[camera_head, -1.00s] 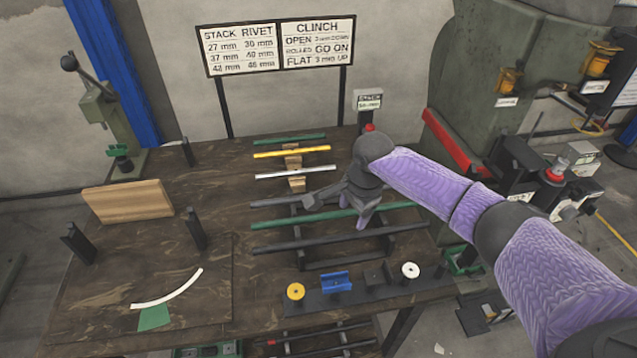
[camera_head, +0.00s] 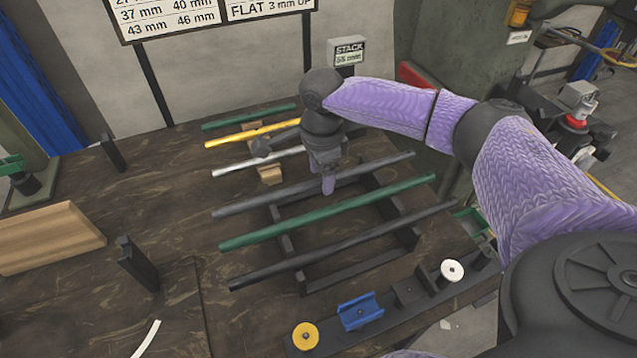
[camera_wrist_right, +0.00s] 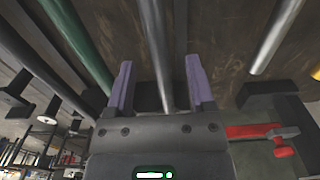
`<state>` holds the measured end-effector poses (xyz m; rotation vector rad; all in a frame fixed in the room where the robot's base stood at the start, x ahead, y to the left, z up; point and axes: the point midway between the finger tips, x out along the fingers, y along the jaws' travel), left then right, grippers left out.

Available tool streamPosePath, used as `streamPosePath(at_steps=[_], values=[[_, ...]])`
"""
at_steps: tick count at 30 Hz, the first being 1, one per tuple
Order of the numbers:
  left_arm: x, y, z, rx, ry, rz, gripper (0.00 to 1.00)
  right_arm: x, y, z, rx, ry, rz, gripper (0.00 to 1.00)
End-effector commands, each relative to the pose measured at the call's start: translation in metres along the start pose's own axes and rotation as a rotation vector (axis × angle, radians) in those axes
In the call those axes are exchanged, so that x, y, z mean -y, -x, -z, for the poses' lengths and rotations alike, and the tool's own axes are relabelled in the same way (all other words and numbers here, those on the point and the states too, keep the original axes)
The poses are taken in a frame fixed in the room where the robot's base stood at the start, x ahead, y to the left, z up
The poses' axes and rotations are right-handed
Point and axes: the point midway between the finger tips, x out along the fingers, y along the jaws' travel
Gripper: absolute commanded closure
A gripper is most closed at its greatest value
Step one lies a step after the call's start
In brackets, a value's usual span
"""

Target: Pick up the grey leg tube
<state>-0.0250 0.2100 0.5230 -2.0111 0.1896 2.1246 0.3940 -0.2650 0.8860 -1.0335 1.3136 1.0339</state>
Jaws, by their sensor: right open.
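A grey tube (camera_head: 262,199) lies across a black rack, behind a green tube (camera_head: 330,211). A second dark grey tube (camera_head: 340,246) lies in front of the green one. My right gripper (camera_head: 327,178) points down at the rear grey tube, right of its middle, and hides a short piece of it. In the right wrist view, my purple fingers (camera_wrist_right: 160,88) are open, one on each side of a grey tube (camera_wrist_right: 155,35). Touching contact cannot be told. My left gripper is not in view.
Silver (camera_head: 240,166), yellow (camera_head: 225,138) and another green tube (camera_head: 250,117) lie farther back. A strip with a yellow spool (camera_head: 305,336), a blue block (camera_head: 358,311) and a white spool (camera_head: 452,270) is in front.

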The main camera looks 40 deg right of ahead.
Motion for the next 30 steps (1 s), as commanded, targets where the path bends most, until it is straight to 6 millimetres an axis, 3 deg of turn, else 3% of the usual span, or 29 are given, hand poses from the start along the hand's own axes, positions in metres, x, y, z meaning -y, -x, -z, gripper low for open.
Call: streamPosePath(at_steps=[2,8,11,18,30], values=[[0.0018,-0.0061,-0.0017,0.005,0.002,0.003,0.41,0.0001,-0.0104,-0.0001,0.0,0.0,-0.001,0.31],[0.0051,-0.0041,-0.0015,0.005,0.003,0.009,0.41,0.0002,-0.009,-0.0003,0.001,0.0,0.001,0.31],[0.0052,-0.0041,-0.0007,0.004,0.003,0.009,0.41,0.0002,-0.0088,-0.0003,0.001,0.0,0.001,0.48],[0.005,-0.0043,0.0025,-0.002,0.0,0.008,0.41,0.0001,-0.0089,-0.0004,0.001,0.001,0.001,0.99],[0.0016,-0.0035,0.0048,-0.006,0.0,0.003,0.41,0.0001,-0.0074,-0.0005,0.001,0.001,0.001,1.0]])
